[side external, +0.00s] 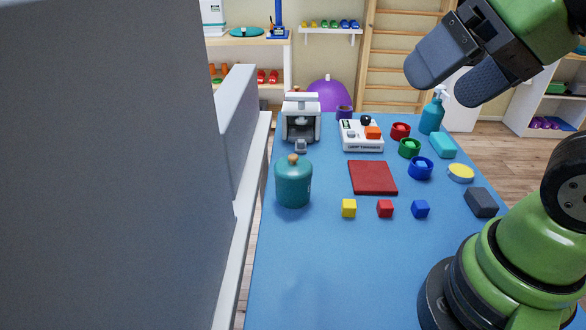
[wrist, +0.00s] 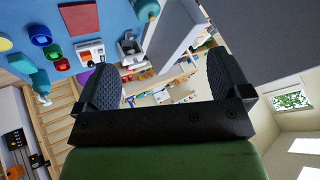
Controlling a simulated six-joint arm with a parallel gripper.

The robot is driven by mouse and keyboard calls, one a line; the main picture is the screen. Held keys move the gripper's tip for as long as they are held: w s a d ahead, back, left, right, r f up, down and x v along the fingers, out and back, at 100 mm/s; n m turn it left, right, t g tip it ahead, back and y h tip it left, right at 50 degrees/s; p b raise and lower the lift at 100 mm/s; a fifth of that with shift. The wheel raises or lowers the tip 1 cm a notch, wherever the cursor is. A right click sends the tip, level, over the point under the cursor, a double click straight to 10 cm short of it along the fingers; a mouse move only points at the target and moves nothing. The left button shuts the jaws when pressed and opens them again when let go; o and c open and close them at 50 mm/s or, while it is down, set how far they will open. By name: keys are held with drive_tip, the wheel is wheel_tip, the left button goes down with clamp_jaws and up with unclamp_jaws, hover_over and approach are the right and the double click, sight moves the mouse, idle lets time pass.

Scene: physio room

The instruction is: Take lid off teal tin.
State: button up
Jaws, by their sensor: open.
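The teal tin (side external: 293,188) stands upright on the left part of the blue table in the side view. Its teal lid (side external: 294,165) with a round wooden knob (side external: 293,158) sits on top of it. In the wrist view part of the teal tin (wrist: 146,9) shows at the top edge. My gripper (side external: 450,75) is high above the back right of the table, well away from the tin. Its two dark fingers are apart with nothing between them, as the wrist view also shows (wrist: 160,85).
A dark red mat (side external: 373,178) and yellow, red and blue cubes (side external: 385,208) lie right of the tin. A white machine (side external: 301,120) stands behind it. A large grey panel (side external: 110,170) rises along the left. The table's front (side external: 320,280) is clear.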

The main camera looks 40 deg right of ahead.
drive_tip(key=shift+w, duration=0.1)
drive_tip(key=m+g+h, duration=0.3)
drive_tip(key=m+g, duration=0.2)
drive_tip(key=g, duration=0.1)
hover_over(293, 156)
drive_tip(key=f, duration=1.6)
drive_tip(key=shift+a+f, duration=0.35)
drive_tip(key=shift+a, duration=0.05)
drive_tip(key=shift+d+f, duration=0.25)
drive_tip(key=shift+f, duration=1.3)
drive_tip(key=shift+d+f, duration=0.2)
drive_tip(key=shift+f, duration=1.35)
drive_tip(key=c, duration=1.1)
drive_tip(key=shift+o, duration=0.2)
